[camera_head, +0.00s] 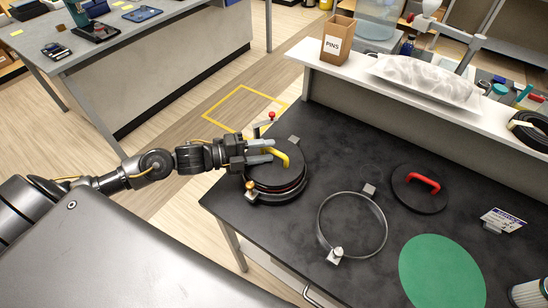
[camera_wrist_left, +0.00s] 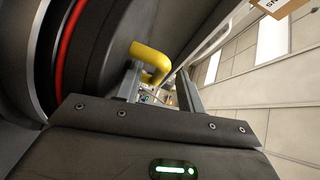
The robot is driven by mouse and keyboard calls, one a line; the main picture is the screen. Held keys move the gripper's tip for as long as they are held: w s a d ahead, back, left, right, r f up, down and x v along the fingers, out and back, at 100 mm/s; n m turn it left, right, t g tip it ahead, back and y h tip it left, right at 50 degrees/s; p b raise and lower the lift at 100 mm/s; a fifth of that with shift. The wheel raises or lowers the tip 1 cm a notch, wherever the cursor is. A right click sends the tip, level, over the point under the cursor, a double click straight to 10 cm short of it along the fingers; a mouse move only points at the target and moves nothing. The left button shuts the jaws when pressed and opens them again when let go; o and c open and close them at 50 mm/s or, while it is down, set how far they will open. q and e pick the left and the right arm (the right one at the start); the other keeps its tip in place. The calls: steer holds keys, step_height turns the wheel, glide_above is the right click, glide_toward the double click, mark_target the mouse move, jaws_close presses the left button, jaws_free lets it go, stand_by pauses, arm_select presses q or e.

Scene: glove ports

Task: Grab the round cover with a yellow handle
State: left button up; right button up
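The round black cover (camera_head: 268,172) with the yellow handle (camera_head: 286,157) sits on a round base near the left edge of the black bench. My left gripper (camera_head: 269,151) reaches in from the left, its fingers at the yellow handle. In the left wrist view the gripper (camera_wrist_left: 160,85) is open, with a clear gap between its two fingers. The yellow handle (camera_wrist_left: 150,58) shows at the fingertips, partly behind one finger. I cannot tell whether they touch. The cover's dark face and a red ring (camera_wrist_left: 66,40) fill the left of that view. My right gripper is not in view.
A clamp with a red knob (camera_head: 271,115) and one with a gold knob (camera_head: 250,186) flank the cover. To the right are an empty metal ring (camera_head: 384,233), a black cover with a red handle (camera_head: 410,199) and a green disc (camera_head: 440,275). A white shelf (camera_head: 345,70) runs behind.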

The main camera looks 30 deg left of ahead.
arm_select(q)
jaws_close()
steer(key=shift+r, duration=0.15)
stand_by(0.4)
steer(key=shift+r+b, duration=0.3)
steer(key=shift+b, duration=0.1)
steer(key=shift+a+r+b, duration=0.25)
steer(key=shift+r+b, duration=0.45)
steer(key=shift+r, duration=0.5)
steer(key=s+a+r, duration=0.2)
steer(key=a+r, duration=0.3)
steer(key=a, duration=0.1)
steer(key=s+a+r, duration=0.2)
steer(key=a+r, duration=0.2)
steer(key=a, duration=0.2)
steer(key=shift+s+a+r, duration=0.3)
steer(key=shift+a+r, duration=0.05)
steer(key=shift+a, duration=0.05)
